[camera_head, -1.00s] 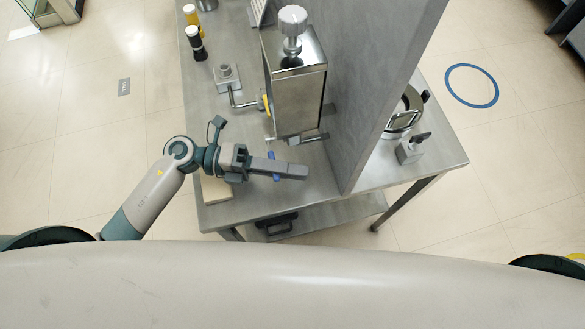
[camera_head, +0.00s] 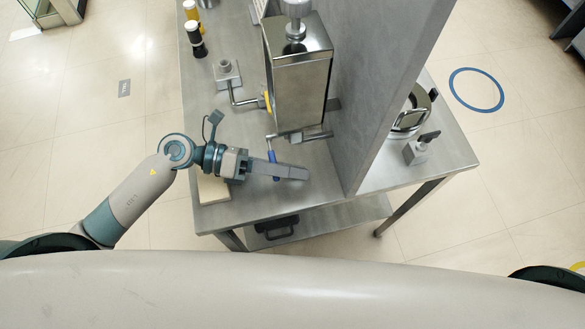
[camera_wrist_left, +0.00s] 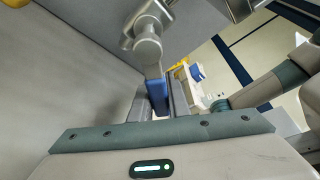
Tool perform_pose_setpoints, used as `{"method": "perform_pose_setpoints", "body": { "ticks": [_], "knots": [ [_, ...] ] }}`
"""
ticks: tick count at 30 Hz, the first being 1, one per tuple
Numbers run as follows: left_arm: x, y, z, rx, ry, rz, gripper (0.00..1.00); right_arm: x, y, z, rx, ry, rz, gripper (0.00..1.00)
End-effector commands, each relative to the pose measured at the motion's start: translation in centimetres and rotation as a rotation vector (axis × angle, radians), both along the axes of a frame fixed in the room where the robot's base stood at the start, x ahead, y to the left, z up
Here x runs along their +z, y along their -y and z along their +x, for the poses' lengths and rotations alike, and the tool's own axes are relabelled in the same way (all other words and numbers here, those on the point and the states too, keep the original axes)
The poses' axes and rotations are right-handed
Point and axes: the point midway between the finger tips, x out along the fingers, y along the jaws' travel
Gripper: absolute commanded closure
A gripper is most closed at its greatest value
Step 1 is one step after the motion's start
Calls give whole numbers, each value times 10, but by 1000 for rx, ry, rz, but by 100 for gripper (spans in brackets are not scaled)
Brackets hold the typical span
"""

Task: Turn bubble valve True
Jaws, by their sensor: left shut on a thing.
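The bubble valve is a short metal pipe fitting low on the front of the steel box (camera_head: 300,95), with a blue lever handle (camera_head: 272,157) hanging towards me. My left gripper (camera_head: 303,173) reaches in from the left, with its long grey fingers across the blue handle. It is shut on the handle. In the left wrist view, the blue handle (camera_wrist_left: 157,95) sits between the fingers, below the round metal valve body (camera_wrist_left: 147,45). The fingers hide part of the handle in the head view. My right gripper is not in view.
A grey upright panel (camera_head: 375,90) stands right of the box. A pipe fitting with a yellow handle (camera_head: 267,100) is at the box's left side. Black-and-white (camera_head: 195,40) and yellow bottles stand farther back. The steel table (camera_head: 235,215) has bare room at its front edge.

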Motion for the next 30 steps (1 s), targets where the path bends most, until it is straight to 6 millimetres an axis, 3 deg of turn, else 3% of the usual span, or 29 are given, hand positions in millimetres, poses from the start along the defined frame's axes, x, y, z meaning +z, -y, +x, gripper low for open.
{"method": "perform_pose_setpoints", "body": {
  "ticks": [5,6,8,23,30],
  "knots": [
    [-1,0,0,0,-2,1,100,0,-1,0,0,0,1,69],
    [-1,0,0,0,-2,1,77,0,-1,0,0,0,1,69],
    [0,0,0,0,-2,1,66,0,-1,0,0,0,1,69],
    [0,0,0,0,-2,-1,66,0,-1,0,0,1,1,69],
    [0,-12,0,0,-2,1,66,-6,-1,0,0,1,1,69]
  ]
}}
